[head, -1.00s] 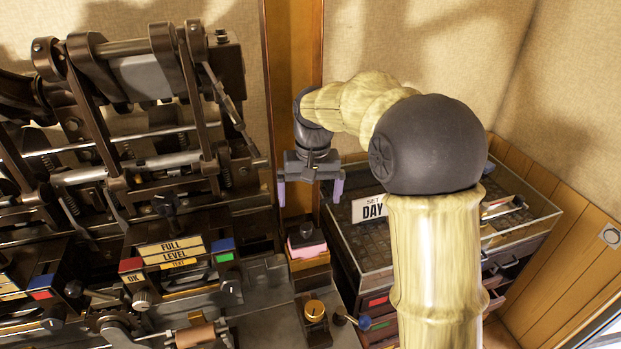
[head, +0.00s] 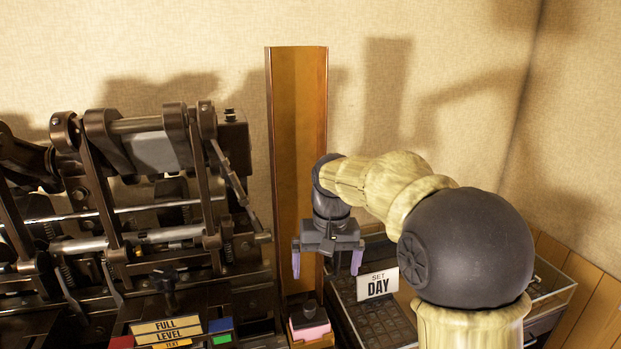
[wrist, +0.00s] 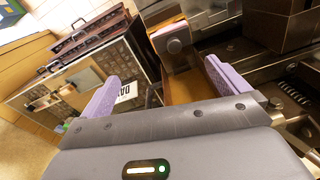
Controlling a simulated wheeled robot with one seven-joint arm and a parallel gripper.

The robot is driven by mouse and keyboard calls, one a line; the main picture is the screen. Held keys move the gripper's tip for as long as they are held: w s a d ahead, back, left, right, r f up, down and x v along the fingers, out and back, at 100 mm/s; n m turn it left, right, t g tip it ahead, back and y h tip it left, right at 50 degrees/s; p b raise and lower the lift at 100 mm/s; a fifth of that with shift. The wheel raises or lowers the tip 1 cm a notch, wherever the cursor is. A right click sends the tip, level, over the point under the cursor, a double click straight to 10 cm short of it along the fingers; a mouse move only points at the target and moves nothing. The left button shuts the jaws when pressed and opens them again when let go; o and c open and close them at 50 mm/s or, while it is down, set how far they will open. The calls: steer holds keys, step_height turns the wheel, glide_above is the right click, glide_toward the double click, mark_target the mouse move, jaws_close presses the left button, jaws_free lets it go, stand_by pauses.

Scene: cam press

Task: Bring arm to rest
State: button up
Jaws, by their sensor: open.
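My gripper (head: 327,264) is open and empty, with its two purple fingers pointing down. In the head view it hangs in front of the wooden post, above and to the left of the tray cabinet. My arm reaches to it from the right, bent at the dark round joint. In the wrist view the open gripper (wrist: 160,95) shows a clear gap between its fingers.
The cam press (head: 150,190) with dark levers fills the left. A wooden post (head: 297,120) stands behind my gripper. A pink block (head: 310,331) sits below it. The cabinet top (head: 365,325) bears a "SET DAY" sign (head: 378,284). The upper right wall is clear.

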steer(key=s+d+f+t, duration=0.1)
steer(key=s+d+f, duration=0.5)
steer(key=s+f, duration=0.1)
steer(key=s+d+f+m+t+b, duration=0.1)
steer(key=s+d+f, duration=0.5)
steer(key=s+f, duration=0.2)
steer(key=shift+s+b, duration=0.3)
steer(key=shift+s, duration=0.9)
